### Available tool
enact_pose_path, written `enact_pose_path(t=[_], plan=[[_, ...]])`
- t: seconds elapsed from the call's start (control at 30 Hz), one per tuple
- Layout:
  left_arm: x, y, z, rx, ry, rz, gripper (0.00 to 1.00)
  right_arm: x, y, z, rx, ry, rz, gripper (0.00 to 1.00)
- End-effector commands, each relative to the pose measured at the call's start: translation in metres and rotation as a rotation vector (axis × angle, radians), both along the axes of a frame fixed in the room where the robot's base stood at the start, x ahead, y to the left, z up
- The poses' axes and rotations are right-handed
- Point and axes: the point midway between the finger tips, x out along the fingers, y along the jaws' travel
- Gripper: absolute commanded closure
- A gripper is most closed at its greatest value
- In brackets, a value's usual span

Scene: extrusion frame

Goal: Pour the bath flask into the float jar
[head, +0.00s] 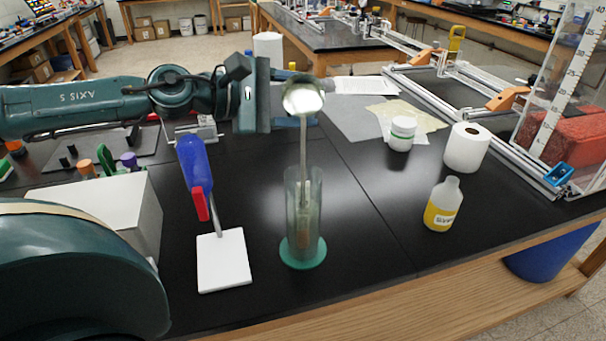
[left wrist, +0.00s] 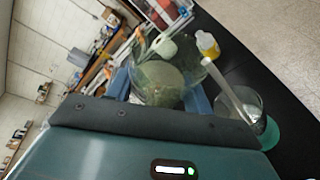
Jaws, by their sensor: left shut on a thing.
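The bath flask (head: 303,97) is held tilted above the float jar, its bright round mouth showing in the head view. In the left wrist view the clear glass flask (left wrist: 160,82) sits between the blue fingers. My left gripper (head: 290,100) is shut on it. A greyish stream runs from the flask's mouth down into the float jar (head: 303,210), a tall clear cylinder standing upright on a round teal base. Something brownish shows low inside the jar. The jar also shows in the left wrist view (left wrist: 243,108). My right gripper is in neither view.
A blue-and-red-handled tool (head: 194,165) stands on a white plate (head: 223,275) left of the jar. An extrusion frame (head: 490,125) lies behind. Bare black bench surrounds the jar.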

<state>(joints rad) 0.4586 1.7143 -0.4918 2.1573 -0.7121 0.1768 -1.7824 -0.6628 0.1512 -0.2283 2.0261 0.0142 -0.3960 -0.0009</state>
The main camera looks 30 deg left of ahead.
Motion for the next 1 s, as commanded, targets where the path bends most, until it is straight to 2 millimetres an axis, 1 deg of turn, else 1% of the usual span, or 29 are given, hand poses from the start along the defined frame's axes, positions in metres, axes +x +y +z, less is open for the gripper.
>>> enact_pose_path(t=[0.23,0.77,1.0], plan=[[0.0016,0.0018,0.0009,0.008,-0.014,0.001,0.76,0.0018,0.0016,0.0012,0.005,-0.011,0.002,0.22],[0.0038,0.0049,0.0026,0.026,-0.041,0.001,0.76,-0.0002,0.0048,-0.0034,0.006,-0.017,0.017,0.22],[0.0050,0.0062,0.0033,0.035,-0.053,0.001,0.76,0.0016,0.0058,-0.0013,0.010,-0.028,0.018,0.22]])
